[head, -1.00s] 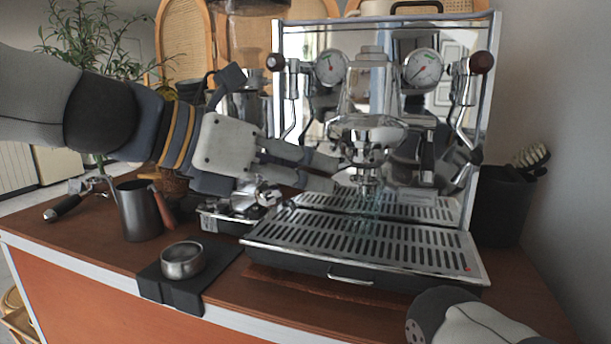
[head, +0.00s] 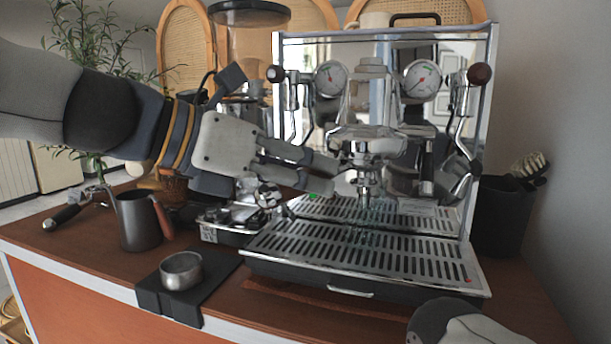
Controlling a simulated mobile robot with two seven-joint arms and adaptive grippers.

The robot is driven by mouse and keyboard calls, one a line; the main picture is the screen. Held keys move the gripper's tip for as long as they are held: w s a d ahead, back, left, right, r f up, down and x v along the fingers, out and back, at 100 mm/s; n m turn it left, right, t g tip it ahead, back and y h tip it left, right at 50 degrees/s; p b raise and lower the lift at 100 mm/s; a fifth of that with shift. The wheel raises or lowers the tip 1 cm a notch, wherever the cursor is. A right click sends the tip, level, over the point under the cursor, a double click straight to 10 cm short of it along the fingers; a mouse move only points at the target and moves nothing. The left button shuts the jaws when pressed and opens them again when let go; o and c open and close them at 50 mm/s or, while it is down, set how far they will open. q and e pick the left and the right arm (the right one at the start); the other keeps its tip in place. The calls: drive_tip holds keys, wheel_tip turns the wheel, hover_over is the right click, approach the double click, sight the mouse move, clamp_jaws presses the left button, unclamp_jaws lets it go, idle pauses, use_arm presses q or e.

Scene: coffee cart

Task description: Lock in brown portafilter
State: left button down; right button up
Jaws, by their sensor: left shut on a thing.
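The espresso machine's chrome group head (head: 367,146) is at the centre of the head view. My left gripper (head: 325,176) reaches in from the left, its fingers level with the space just below the group. It is shut on the brown portafilter, whose handle is mostly hidden between the fingers. The portafilter's metal part (head: 347,184) shows just past the fingertips, under the group. I cannot tell whether it is seated or turned tight. Only a rounded part of my right arm shows at the bottom right; its gripper is out of view.
The drip tray (head: 370,250) lies below the gripper. A steel pitcher (head: 138,222), a black-handled portafilter (head: 62,217) and a tamping stand with a metal cup (head: 181,270) are on the left counter. A grinder (head: 250,55) stands behind my arm. A dark bin (head: 503,215) is at the right.

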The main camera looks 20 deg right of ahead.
use_arm(q)
drive_tip(key=shift+r, duration=0.2)
drive_tip(key=shift+s+d+n+t, duration=0.2)
drive_tip(key=shift+s+n+t, duration=0.2)
drive_tip(key=shift+n, duration=0.1)
drive_tip(key=shift+s+t+y, duration=0.15)
drive_tip(key=shift+t+y, duration=0.15)
drive_tip(key=shift+s+d+f+n+t+y, duration=0.15)
drive_tip(key=shift+s+n+t, duration=0.1)
drive_tip(key=shift+n+t, duration=0.15)
drive_tip(key=shift+s+d+n+t+y, duration=0.2)
drive_tip(key=shift+n+t, duration=0.1)
drive_tip(key=shift+n, duration=0.2)
drive_tip(key=shift+s, duration=0.1)
